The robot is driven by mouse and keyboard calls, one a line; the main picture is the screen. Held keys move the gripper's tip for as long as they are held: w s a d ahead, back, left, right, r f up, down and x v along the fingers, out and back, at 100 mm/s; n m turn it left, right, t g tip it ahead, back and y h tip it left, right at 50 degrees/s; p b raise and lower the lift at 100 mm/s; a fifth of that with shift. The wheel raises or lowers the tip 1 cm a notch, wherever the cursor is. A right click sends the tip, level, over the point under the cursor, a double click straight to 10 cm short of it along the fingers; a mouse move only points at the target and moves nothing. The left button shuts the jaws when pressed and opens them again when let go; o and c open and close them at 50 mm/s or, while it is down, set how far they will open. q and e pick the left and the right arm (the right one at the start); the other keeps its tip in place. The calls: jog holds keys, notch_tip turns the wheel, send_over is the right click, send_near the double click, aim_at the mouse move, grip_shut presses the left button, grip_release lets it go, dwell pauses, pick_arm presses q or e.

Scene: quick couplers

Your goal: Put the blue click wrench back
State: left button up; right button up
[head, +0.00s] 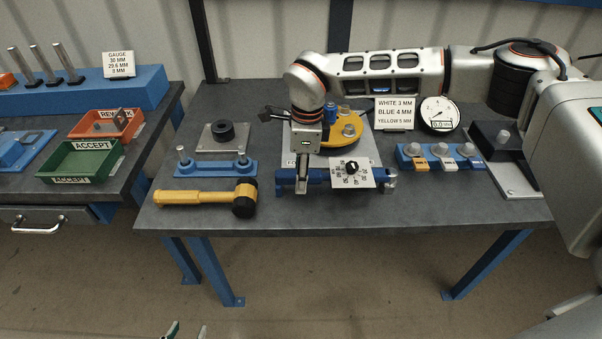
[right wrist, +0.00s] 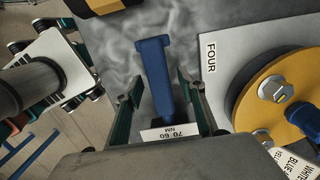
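The blue click wrench (head: 318,176) lies across the front of the bench, with its handle at the left and a white dial plate (head: 352,175) with a black knob on it. My right gripper (head: 303,182) points down over the handle. In the right wrist view the blue handle (right wrist: 154,70) lies between the two spread fingers of this gripper (right wrist: 158,88), with gaps showing on both sides. My left gripper (head: 187,331) shows only as two fingertips, apart, at the bottom edge, with nothing visible between them.
A blue two-post holder (head: 205,169) stands left of the wrench, behind a yellow-handled mallet (head: 200,197). A plate with a yellow disc (head: 343,136) is behind the wrench. A blue block with tagged parts (head: 440,155) and a gauge (head: 439,114) stand right.

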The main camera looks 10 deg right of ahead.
jog(key=shift+f, duration=0.1)
notch_tip(320, 180, up, 12)
jog(key=shift+d, duration=0.4)
jog(key=shift+s, duration=0.1)
dwell(0.4)
